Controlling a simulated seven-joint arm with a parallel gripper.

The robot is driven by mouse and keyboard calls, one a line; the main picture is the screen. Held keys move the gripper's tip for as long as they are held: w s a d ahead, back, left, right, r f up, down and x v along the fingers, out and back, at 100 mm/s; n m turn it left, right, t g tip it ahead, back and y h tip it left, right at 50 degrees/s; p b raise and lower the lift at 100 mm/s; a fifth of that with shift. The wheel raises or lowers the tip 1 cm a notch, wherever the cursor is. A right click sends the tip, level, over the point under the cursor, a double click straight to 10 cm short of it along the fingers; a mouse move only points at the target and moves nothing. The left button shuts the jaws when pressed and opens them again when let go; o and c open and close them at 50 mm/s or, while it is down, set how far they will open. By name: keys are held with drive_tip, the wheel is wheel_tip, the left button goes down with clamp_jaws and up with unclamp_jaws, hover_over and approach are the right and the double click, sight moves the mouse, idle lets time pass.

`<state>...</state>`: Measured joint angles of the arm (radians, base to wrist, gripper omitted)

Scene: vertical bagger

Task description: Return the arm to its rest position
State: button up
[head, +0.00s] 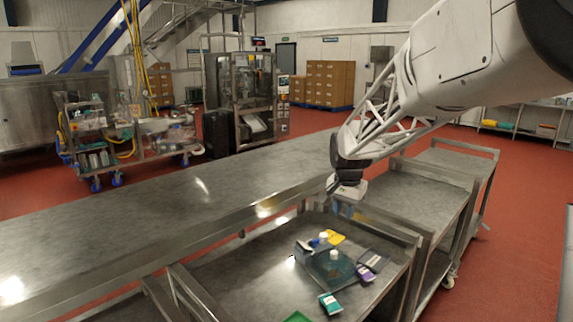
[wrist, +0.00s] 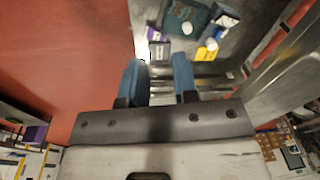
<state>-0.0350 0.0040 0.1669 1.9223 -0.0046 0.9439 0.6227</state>
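My gripper (head: 345,188) hangs at the end of my arm above the back right of a steel cart top (head: 235,282). In the wrist view its two blue fingers (wrist: 161,62) stand apart with nothing held between them. The arm reaches in from the upper right of the head view, bent downward at the wrist.
On the cart lie a teal tray-like item (head: 330,270), a white-capped bottle (head: 335,256), a yellow packet (head: 335,237), dark purple packets (head: 372,261) and a green-white packet (head: 330,303). A long steel table (head: 150,225) runs behind. More carts (head: 420,195) stand right.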

drive_tip(key=s+d+n, duration=0.1)
drive_tip(key=s+n, duration=0.2)
drive_tip(key=s, duration=1.6)
drive_tip(key=s+d+n+t, duration=0.1)
drive_tip(key=s+n, duration=0.2)
drive_tip(key=s, duration=1.7)
drive_tip(key=shift+s+d, duration=0.25)
drive_tip(key=shift+d, duration=0.1)
